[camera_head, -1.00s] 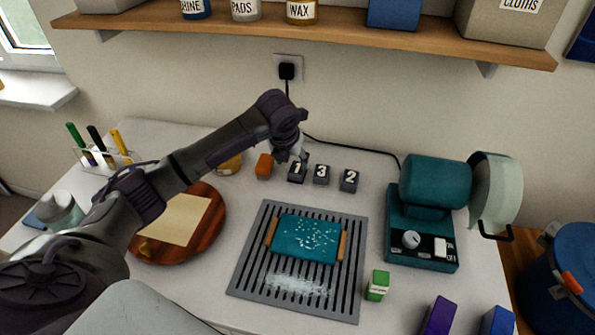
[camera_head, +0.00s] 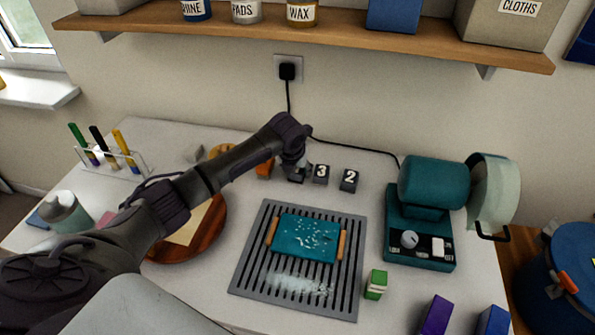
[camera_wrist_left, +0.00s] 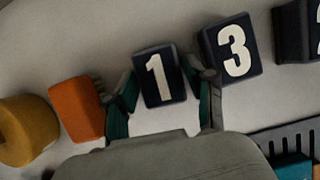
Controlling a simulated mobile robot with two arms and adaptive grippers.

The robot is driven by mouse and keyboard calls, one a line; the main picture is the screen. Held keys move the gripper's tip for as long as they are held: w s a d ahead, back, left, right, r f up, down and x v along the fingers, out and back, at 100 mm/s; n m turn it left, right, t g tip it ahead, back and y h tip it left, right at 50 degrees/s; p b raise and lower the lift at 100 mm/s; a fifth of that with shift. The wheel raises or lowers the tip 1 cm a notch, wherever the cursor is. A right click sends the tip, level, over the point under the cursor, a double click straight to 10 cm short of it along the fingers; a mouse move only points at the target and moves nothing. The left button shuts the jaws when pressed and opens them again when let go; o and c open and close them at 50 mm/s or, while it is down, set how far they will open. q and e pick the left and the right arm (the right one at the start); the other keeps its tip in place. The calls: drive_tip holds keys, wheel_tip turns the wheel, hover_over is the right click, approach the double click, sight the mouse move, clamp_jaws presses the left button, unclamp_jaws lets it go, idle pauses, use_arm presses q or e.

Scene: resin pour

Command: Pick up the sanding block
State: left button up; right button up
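Three dark blocks with white numbers stand in a row at the back of the table; I cannot tell from their look which is called the sanding block. Block 1 (camera_wrist_left: 158,76) lies between the fingers of my left gripper (camera_wrist_left: 165,100) in the left wrist view, with a small gap at the right finger. In the head view my left gripper (camera_head: 297,168) is low over block 1 and mostly hides it. Block 3 (camera_head: 321,174) is just right of the gripper, and block 2 (camera_head: 349,180) is further right. My right gripper is out of view.
An orange block (camera_wrist_left: 77,108) with bristles is close to the left finger. A slotted grey mat (camera_head: 256,262) holding a teal board (camera_head: 305,240) is in front. A teal machine (camera_head: 420,225) stands right. A round wooden board (camera_head: 215,225) lies under my left arm.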

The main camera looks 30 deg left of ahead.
use_arm(q)
drive_tip(key=c, duration=0.7)
drive_tip(key=shift+r, duration=0.1)
drive_tip(key=shift+w+r, duration=0.1)
drive_tip(key=shift+r, duration=0.4)
wheel_tip(320, 180, up, 3)
drive_tip(key=shift+f+b, duration=0.1)
drive_tip(key=shift+b, duration=0.55)
drive_tip(key=d+r, duration=0.2)
drive_tip(key=d, duration=0.1)
drive_tip(key=s+d+r+b, duration=0.1)
drive_tip(key=d+r, duration=0.1)
drive_tip(key=d, duration=0.2)
drive_tip(key=s+d+r+b, duration=0.1)
drive_tip(key=d+r, duration=0.2)
drive_tip(key=d, duration=0.1)
drive_tip(key=shift+s+d, duration=0.25)
